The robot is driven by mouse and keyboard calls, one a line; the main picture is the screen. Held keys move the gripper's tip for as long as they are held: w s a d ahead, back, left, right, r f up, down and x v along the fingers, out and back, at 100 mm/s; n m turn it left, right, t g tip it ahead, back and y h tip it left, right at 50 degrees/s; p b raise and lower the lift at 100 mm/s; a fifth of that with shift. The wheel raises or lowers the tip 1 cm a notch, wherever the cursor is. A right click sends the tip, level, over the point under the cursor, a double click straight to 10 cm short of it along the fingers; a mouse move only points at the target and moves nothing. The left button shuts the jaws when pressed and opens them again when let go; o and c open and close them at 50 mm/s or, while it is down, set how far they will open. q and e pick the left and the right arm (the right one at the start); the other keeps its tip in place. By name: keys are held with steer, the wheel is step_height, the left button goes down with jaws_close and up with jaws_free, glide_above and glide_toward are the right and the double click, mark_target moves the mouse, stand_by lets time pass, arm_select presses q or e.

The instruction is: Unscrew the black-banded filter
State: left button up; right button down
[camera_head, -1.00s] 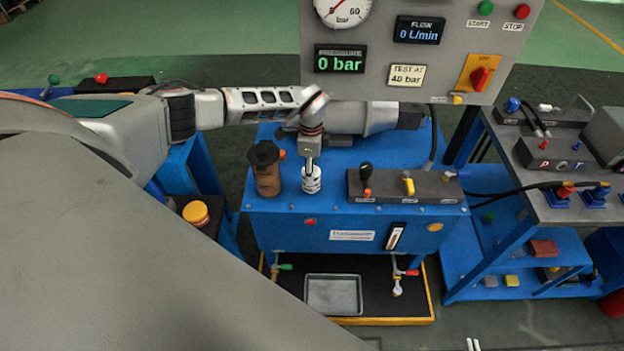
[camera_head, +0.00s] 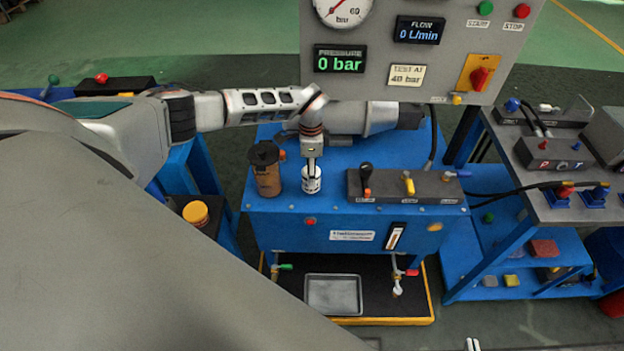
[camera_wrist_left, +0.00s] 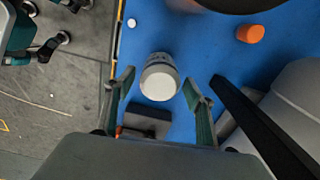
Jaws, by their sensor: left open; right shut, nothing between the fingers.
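The small white filter (camera_head: 311,180) with dark markings stands upright on the blue bench top, just right of a brown canister (camera_head: 267,180) with a black cap. My left gripper (camera_head: 312,168) points down directly over the filter. In the left wrist view the filter's pale round end (camera_wrist_left: 158,84) lies between the open fingers of my left gripper (camera_wrist_left: 159,76), with a gap on each side. The filter's lower part is hard to make out there. Of my right gripper (camera_head: 472,344), only small pale tips show at the bottom edge, shut and away from the bench.
A dark valve block (camera_head: 385,187) with levers stands right of the filter. A grey motor (camera_head: 375,118) lies behind it. The gauge panel (camera_head: 425,40) rises at the back and reads 0 bar. A metal tray (camera_head: 333,294) sits low in front.

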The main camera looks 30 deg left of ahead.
arm_select(q)
steer(key=m, duration=0.7)
steer(key=shift+m, duration=0.3)
steer(key=m, duration=0.3)
steer(key=shift+m, duration=0.3)
steer(key=m, duration=1.1)
steer(key=shift+m, duration=0.3)
steer(key=m, duration=0.3)
steer(key=shift+m, duration=0.3)
steer(key=m, duration=0.4)
steer(key=shift+m, duration=0.3)
